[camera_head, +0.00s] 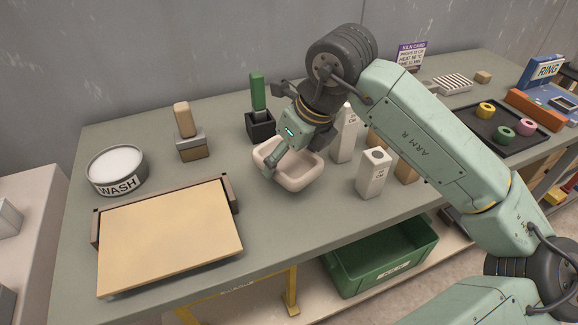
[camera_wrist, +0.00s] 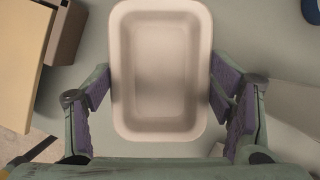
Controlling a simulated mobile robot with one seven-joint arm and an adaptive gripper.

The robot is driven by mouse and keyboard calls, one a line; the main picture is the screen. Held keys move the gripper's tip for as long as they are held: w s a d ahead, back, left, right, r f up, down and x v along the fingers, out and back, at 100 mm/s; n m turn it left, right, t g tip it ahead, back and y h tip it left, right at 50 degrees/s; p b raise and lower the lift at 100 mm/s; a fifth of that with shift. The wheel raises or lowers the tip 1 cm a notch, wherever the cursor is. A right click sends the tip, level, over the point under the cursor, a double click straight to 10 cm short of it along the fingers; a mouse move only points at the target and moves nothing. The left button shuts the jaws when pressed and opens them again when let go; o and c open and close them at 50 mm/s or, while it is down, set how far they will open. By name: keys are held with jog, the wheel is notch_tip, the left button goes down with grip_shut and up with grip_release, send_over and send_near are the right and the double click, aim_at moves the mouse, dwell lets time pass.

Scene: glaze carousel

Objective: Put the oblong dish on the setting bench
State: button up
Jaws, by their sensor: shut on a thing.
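The oblong dish (camera_head: 297,175) is a cream, rounded rectangular bowl near the middle of the bench in the head view. My gripper (camera_head: 275,163) reaches down onto it from above. In the wrist view the dish (camera_wrist: 160,70) is empty and lies between the two purple-padded fingers of my gripper (camera_wrist: 162,90), which are shut on its long sides. I cannot tell whether the dish touches the bench top or is just above it. The green-grey bench (camera_head: 270,225) carries everything around it; no label marks it as the setting bench.
A tan board (camera_head: 170,235) with brown end rails lies left of the dish. A WASH tub (camera_head: 116,170), a black holder (camera_head: 262,127) with a green handle, and white bottles (camera_head: 373,173) stand around. A black tray (camera_head: 500,125) holds coloured rings. A green crate (camera_head: 382,258) is below.

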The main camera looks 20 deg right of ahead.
aim_at(290, 166)
notch_tip(290, 166, down, 3)
jog(key=shift+f+p, duration=0.1)
jog(key=shift+p, duration=0.25)
jog(key=shift+f, duration=0.2)
jog(key=shift+f+b, duration=0.2)
jog(key=shift+b, duration=0.1)
jog(key=o, duration=1.4)
jog(key=shift+c, duration=0.2)
jog(key=shift+r, duration=0.1)
jog(key=shift+r+p, duration=0.2)
jog(key=shift+p, duration=0.15)
jog(key=shift+s+d+r, duration=0.1)
jog(key=shift+s+r, duration=0.05)
jog(key=shift+r, duration=0.2)
jog(key=b+v, duration=0.2)
jog(key=v, duration=0.9)
jog(key=shift+s, duration=0.1)
